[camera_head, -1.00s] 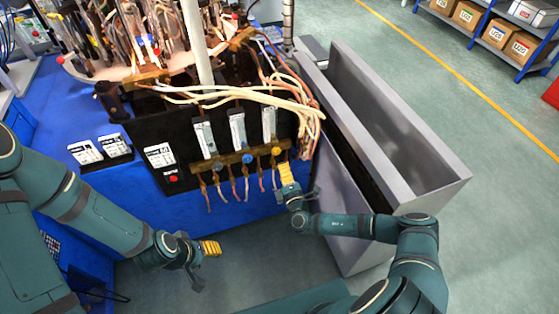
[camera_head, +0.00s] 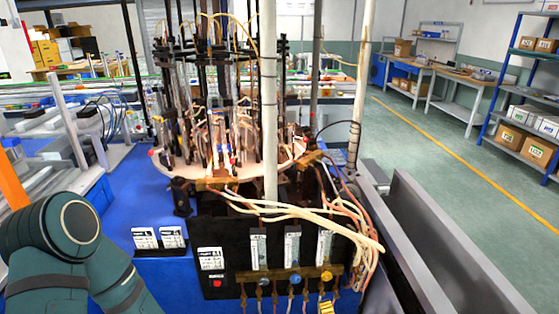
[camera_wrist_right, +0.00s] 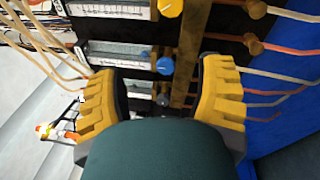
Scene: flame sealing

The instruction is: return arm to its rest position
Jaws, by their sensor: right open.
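My right gripper (camera_wrist_right: 158,92) is open in the right wrist view, its two yellow fingers apart with nothing held. Between and beyond them is the valve row: a yellow knob (camera_wrist_right: 170,7), a blue knob (camera_wrist_right: 165,66) and a grey knob (camera_wrist_right: 162,99).
The black flow-meter panel (camera_head: 230,235) stands on the blue bench (camera_head: 150,195), with a carousel (camera_head: 235,165) behind. Pale hoses (camera_head: 300,212) hang across the panel. A grey metal trough (camera_head: 400,240) is to the right. Open floor (camera_head: 430,170) lies beyond it.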

